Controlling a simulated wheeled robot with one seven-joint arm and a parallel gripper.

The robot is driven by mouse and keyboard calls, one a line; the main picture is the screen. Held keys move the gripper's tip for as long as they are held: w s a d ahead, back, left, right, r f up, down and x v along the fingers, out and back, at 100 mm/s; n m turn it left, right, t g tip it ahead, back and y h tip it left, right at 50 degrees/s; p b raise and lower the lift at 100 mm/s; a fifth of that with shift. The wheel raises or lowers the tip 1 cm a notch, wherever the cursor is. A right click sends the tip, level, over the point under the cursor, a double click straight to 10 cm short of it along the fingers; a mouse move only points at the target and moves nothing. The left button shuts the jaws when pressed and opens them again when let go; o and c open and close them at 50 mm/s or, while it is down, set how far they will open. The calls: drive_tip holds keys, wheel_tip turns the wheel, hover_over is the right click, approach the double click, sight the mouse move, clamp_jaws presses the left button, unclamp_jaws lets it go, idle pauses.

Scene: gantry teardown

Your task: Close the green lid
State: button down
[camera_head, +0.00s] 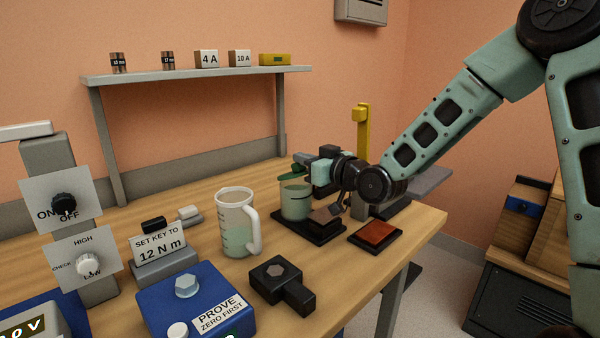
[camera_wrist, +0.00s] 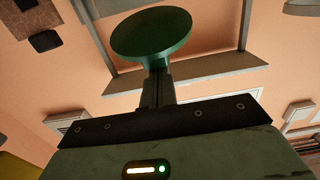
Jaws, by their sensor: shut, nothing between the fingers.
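The green lid (camera_head: 290,178) shows as a thin green shape at the top of a pale green container (camera_head: 295,203) on a dark base. It looks raised rather than flat on the rim, but my gripper partly hides it. In the wrist view the lid (camera_wrist: 152,34) is a round green disc just beyond my fingertips. My gripper (camera_head: 303,160) is at the lid, above the container. Its fingers (camera_wrist: 157,75) are together and empty. I cannot tell whether the fingertips touch the lid.
A white-handled measuring jug (camera_head: 238,228) stands left of the container. A black pad with a reddish-brown top (camera_head: 376,236) lies to the right near the table edge. A yellow post (camera_head: 362,125) stands behind my wrist. A black block (camera_head: 282,283) lies in front.

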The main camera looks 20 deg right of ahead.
drive_tip(key=shift+s+d+f+b, duration=0.15)
drive_tip(key=shift+s+f+b, duration=0.15)
drive_tip(key=shift+f+b, duration=0.2)
drive_tip(key=shift+s+d+f+b, duration=0.1)
drive_tip(key=shift+s+f+b, duration=0.15)
drive_tip(key=shift+f+b, duration=0.25)
drive_tip(key=shift+r, duration=0.25)
drive_tip(key=shift+r+p, duration=0.15)
drive_tip(key=shift+p, duration=0.2)
